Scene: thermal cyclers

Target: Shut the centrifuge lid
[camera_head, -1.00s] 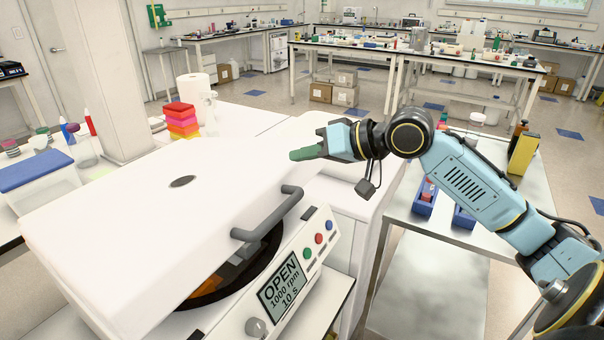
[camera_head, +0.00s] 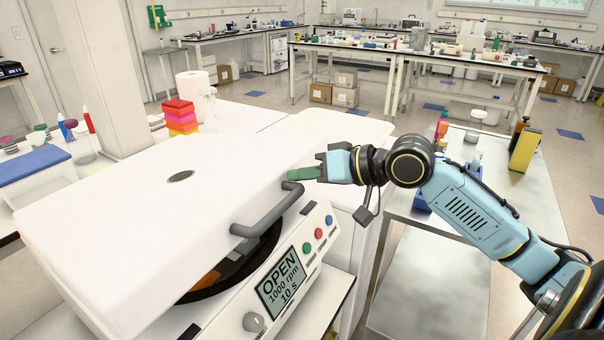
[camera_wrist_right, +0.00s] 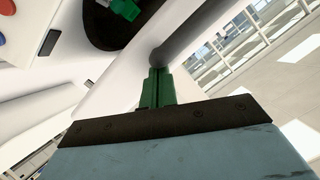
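The white centrifuge lid (camera_head: 130,220) is partly raised and tilted in the head view, with a gap at its front over the dark bowl (camera_head: 225,270). A grey bar handle (camera_head: 265,212) is on its front edge and also shows in the right wrist view (camera_wrist_right: 182,42). The centrifuge's front panel display (camera_head: 281,281) reads OPEN, 1000 rpm, 10 s. My right gripper (camera_head: 292,174) is at the handle's far end, its green fingers together. In the right wrist view, the fingertips (camera_wrist_right: 158,70) meet or nearly meet the handle; contact is unclear. My left gripper is out of view.
A steel table (camera_head: 430,235) with bottles and a yellow box (camera_head: 523,151) stands to the right. Stacked coloured racks (camera_head: 181,116) and a paper roll (camera_head: 193,86) are behind the lid. A blue-lidded box (camera_head: 32,166) is at left.

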